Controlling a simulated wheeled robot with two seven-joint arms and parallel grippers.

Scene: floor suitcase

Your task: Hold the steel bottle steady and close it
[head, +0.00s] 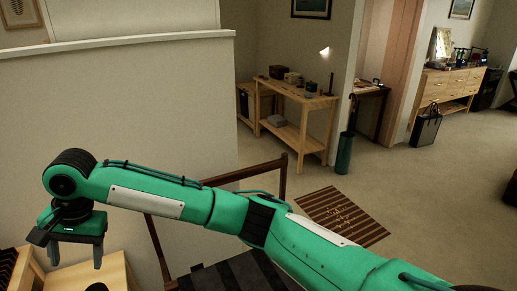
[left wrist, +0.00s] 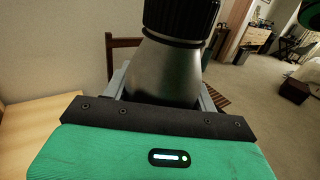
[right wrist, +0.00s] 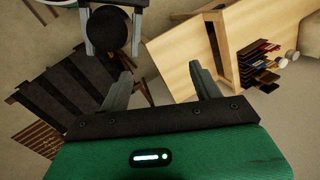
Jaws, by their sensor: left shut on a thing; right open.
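The steel bottle (left wrist: 168,72) stands roughly upright in the left wrist view, a grey body with a ridged black lid (left wrist: 180,20) at its top. My left gripper (left wrist: 164,88) is shut on the body below the lid. In the right wrist view the round black lid (right wrist: 107,30) shows from above between the left gripper's grey fingers. Whether it is fully screwed down I cannot tell. My right gripper (head: 76,259) is open and empty, pointing down; in its own wrist view its fingers (right wrist: 160,70) are apart, and the lid lies beyond them to the upper left, not between them.
A light wooden table (right wrist: 185,60) is close by, with a rack of small dark items (right wrist: 258,66) at its side. A dark slatted bench or chair (right wrist: 62,85) is to the left in the right wrist view. A striped doormat (head: 342,217) lies on open carpet; a wooden shelf table (head: 300,125) stands farther back.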

